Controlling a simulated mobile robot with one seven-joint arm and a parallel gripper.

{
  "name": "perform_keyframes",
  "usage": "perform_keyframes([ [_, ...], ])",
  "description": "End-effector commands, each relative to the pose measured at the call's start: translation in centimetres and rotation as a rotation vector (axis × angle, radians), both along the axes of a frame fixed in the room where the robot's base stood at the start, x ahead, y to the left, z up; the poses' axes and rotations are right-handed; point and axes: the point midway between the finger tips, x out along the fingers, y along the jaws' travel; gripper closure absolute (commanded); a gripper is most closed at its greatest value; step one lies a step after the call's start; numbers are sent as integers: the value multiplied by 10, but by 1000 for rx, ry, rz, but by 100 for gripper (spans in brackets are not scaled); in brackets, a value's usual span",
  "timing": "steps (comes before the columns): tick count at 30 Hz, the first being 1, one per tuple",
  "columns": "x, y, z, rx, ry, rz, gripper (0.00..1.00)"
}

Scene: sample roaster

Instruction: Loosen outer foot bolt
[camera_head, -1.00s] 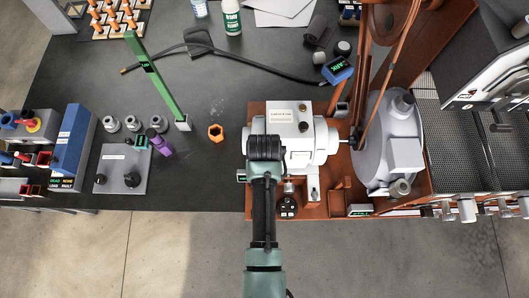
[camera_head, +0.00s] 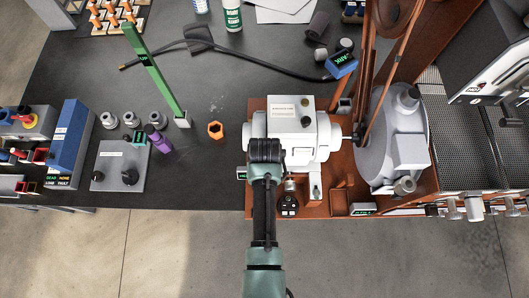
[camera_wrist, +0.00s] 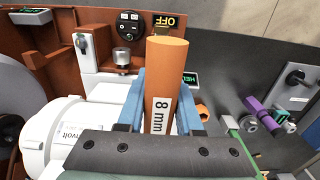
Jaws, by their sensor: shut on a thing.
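My gripper (camera_wrist: 158,100) has blue fingers shut on the orange handle of a tool marked "8 mm" (camera_wrist: 167,62). The lower end of the tool is hidden behind the gripper's dark bar. In the head view my gripper's dark wrist (camera_head: 265,151) covers the left front part of a white motor (camera_head: 312,139) on a red-brown base (camera_head: 256,210). The motor's round end also shows at left in the wrist view (camera_wrist: 62,130). The outer foot bolt is hidden, and I cannot tell whether the tool touches it.
An orange ring (camera_head: 216,130) lies on the dark bench (camera_head: 217,165) left of the motor. A green bar (camera_head: 155,74), a grey knob panel (camera_head: 117,166) and a purple item (camera_head: 158,141) are further left. A large wheel housing (camera_head: 385,145) stands close at right. A black cable (camera_head: 260,63) crosses behind.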

Motion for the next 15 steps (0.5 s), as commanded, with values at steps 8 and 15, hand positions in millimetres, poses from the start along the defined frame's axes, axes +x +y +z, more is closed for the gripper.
perform_keyframes([
  [8,1,0,-6,0,-2,0,100],
  [15,1,0,-4,0,-1,-51,100],
])
